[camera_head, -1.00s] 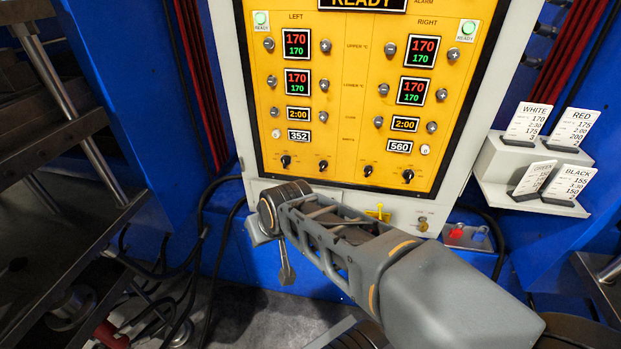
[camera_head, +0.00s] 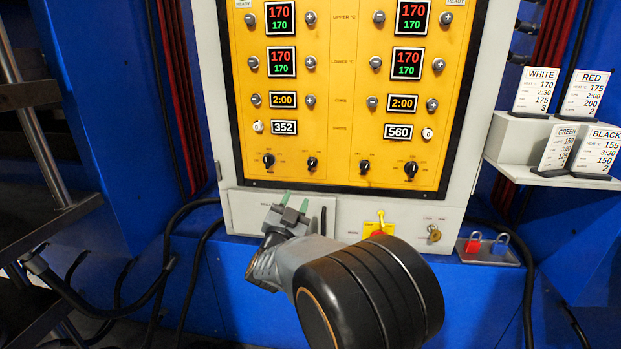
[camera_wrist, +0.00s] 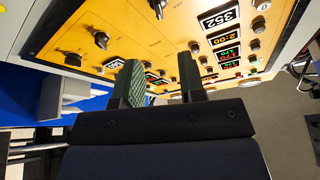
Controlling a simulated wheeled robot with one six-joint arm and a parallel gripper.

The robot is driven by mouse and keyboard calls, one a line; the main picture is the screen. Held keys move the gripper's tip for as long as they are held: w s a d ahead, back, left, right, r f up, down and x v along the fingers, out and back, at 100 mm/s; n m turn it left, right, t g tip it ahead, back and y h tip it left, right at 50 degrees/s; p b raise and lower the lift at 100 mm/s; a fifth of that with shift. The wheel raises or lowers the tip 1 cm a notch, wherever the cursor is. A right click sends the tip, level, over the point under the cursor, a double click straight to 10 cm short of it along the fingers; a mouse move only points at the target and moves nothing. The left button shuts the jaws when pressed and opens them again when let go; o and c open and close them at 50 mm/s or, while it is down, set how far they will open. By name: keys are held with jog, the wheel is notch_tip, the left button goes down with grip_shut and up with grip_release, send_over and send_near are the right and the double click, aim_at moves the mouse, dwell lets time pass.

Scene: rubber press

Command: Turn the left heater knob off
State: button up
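The yellow control panel (camera_head: 337,110) has LEFT and RIGHT halves with black rotary knobs along its bottom. Under the left half are an outer knob (camera_head: 268,159) and an inner knob (camera_head: 312,163). Their small labels are unreadable, so I cannot tell which is the heater knob. My gripper (camera_head: 294,201) is open and empty, its green-padded fingers pointing up toward the panel, just below these two knobs and apart from them. In the wrist view the two fingers (camera_wrist: 160,82) stand apart, with the panel beyond. A black knob (camera_wrist: 156,6) shows at the top there.
Right-half knobs (camera_head: 387,168) sit alongside. Below the panel are a yellow-backed red switch (camera_head: 379,230) and a key lock (camera_head: 434,233). Cables hang at lower left.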

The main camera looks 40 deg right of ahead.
aim_at(311, 165)
jog(key=x, duration=1.3)
jog(key=shift+d+r+b, duration=0.1)
jog(key=shift+d+b, duration=0.1)
jog(key=shift+b, duration=0.1)
jog(key=c, duration=0.6)
